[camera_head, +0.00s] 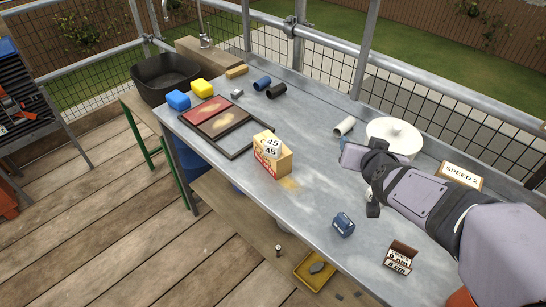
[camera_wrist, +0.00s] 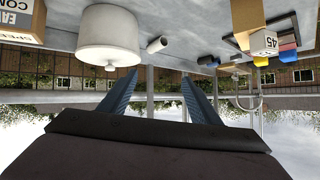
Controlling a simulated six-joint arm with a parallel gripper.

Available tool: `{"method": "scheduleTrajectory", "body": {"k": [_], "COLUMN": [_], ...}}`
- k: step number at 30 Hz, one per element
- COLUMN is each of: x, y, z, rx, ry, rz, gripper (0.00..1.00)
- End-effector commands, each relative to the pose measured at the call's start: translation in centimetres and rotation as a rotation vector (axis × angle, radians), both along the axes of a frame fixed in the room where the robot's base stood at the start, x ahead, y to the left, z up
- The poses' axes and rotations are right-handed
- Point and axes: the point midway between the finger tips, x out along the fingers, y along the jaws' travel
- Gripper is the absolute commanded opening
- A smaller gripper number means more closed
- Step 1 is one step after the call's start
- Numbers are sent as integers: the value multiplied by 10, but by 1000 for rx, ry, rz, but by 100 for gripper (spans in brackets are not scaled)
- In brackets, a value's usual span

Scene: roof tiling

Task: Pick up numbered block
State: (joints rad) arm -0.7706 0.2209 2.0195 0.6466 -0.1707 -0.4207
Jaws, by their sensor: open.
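The numbered block, a white cube (camera_head: 271,147) marked 45, sits on top of a tan cardboard box (camera_head: 275,164) near the middle of the metal table in the head view. In the wrist view, which is upside down, the cube (camera_wrist: 264,43) and its box (camera_wrist: 256,14) show at the upper right. My gripper (camera_head: 371,188) is to the right of the cube and well apart from it, partly hidden by my wrist. In the wrist view my gripper (camera_wrist: 161,76) has its two fingers spread, with nothing between them.
A white round drum (camera_head: 394,136) stands behind my gripper, with a pale tube (camera_head: 344,126) to its left. A dark divided frame (camera_head: 246,139) lies left of the box. A blue item (camera_head: 343,225) and a lettered block (camera_head: 400,257) are near the front edge.

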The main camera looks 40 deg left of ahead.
Motion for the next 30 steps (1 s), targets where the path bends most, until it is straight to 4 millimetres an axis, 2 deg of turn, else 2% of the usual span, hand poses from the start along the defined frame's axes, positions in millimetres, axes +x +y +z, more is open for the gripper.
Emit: {"method": "scheduleTrajectory", "body": {"k": [1,3,6,10,13,19,25,30], "x": [-8,-18,-42,-86,-118,-168,-165,-164], "y": [38,77,124,163,177,184,181,181], "z": [-8,-5,-4,-10,-17,-31,-67,-78], "rx": [30,71,116,145,146,129,123,128], "ry": [-63,-153,-269,-391,-456,-535,-538,-538], "rz": [17,9,-18,-80,-129,-205,-212,-212], "gripper": [57,57,57,57,57,57,57,57]}}
